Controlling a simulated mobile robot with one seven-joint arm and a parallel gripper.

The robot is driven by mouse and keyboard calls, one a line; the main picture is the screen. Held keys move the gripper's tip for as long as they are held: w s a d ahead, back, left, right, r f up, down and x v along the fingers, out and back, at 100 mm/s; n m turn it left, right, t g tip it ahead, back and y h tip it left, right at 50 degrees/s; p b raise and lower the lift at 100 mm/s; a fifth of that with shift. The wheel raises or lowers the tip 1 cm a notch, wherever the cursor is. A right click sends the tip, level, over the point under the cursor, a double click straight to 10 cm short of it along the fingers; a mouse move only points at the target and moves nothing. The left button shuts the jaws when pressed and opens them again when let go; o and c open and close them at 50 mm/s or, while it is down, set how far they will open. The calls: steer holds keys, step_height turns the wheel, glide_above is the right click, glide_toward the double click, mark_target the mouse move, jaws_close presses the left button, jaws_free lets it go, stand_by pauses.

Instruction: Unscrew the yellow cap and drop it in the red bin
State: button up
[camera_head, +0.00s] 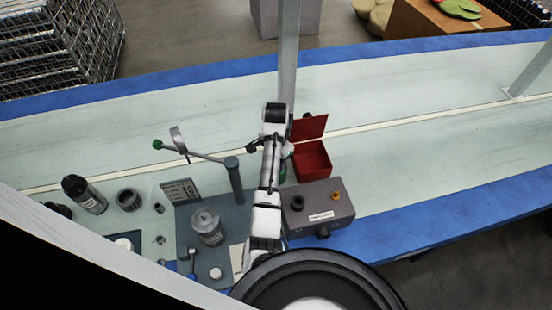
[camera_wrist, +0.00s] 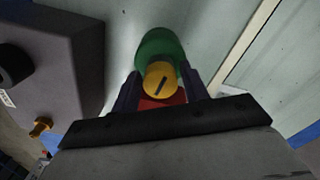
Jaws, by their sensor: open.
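In the wrist view, the yellow cap (camera_wrist: 160,79) has a dark slot-like mark and sits in front of a green rounded body (camera_wrist: 158,45). My gripper (camera_wrist: 161,73) is open, with one dark finger on each side of the cap. Whether the fingers touch it is unclear. A red patch (camera_wrist: 163,100) shows below the cap between the fingers; I cannot tell what it belongs to. In the head view, the red bin (camera_head: 312,162) stands with its lid raised, just right of my arm. My arm hides most of the gripper and the cap there.
A grey box (camera_head: 318,215) with a black knob and an orange knob stands in front of the bin. Left of my arm are a post with a green-ended lever (camera_head: 205,157), a clear jar (camera_head: 208,227) and a dark bottle (camera_head: 84,193). The table right of the bin is clear.

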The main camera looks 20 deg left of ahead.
steer(key=m, duration=0.8)
steer(key=shift+m, duration=0.4)
steer(key=m, duration=0.9)
steer(key=shift+w+m, duration=0.1)
steer(key=shift+m, duration=0.2)
steer(key=shift+c, duration=0.2)
steer(key=c, duration=0.8)
